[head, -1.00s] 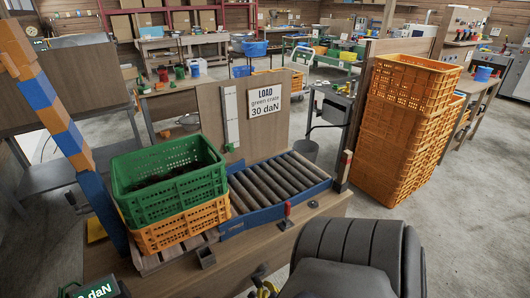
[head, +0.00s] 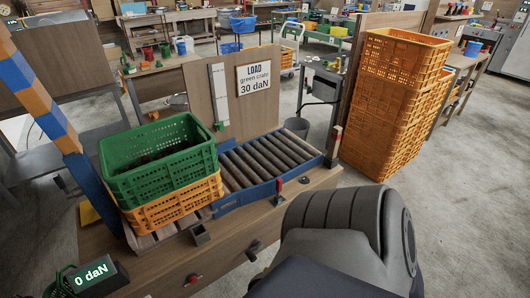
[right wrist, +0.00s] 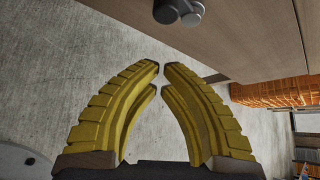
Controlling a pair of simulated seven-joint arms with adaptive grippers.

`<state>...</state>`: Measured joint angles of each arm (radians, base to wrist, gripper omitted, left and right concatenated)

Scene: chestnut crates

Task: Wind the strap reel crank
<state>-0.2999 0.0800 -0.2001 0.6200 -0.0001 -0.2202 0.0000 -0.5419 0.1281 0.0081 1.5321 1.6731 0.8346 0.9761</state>
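A dark two-lobed knob (right wrist: 178,10) shows at the top of the right wrist view, on or by a wooden panel. In the head view, a small dark fitting (head: 253,250) and a red knob (head: 193,278) are on the bench's front face. I cannot tell which of these belongs to the strap reel crank. My right gripper's yellow fingers (right wrist: 161,68) are empty, with tips almost meeting, below the dark knob and apart from it in the picture. In the head view my right arm hides that gripper. My left gripper is not in view.
A green crate (head: 160,182) with dark contents sits on an orange crate (head: 178,208) on the bench. A roller conveyor (head: 228,205) lies beside them. A display (head: 92,275) reads 0 daN. Tall orange crates (head: 385,120) stand right; bare floor (head: 470,210) lies beyond.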

